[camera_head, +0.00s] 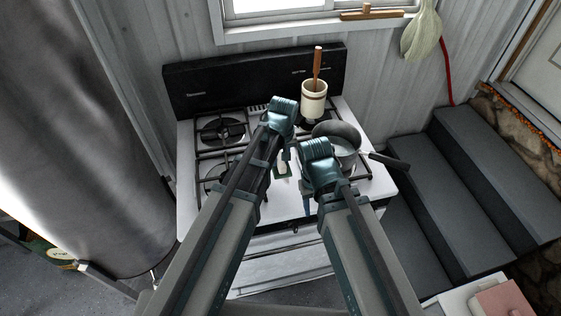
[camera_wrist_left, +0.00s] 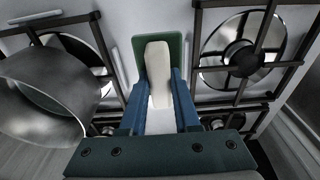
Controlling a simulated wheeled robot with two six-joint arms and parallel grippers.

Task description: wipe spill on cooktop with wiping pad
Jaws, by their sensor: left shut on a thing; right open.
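My left gripper (camera_head: 286,150) is over the middle of the white cooktop (camera_head: 187,160). In the left wrist view its two blue fingers (camera_wrist_left: 161,105) are shut on the cream handle of the wiping pad (camera_wrist_left: 158,72). The pad's green base (camera_wrist_left: 176,47) shows around the handle, between the two burner sides, close to the cooktop; I cannot tell whether it touches. My right gripper (camera_head: 307,206) is open, near the stove's front edge; its fingers are mostly hidden by its wrist. I cannot make out a spill; the arms and pad hide part of the cooktop's middle.
A saucepan (camera_head: 345,137) sits on the right burners, its dark handle sticking out right. A cream crock (camera_head: 313,101) with a wooden-handled tool stands at the back. Black grates (camera_head: 222,132) cover the left burners. Dark steps (camera_head: 400,180) are to the right; a metal barrel (camera_head: 75,130) is left.

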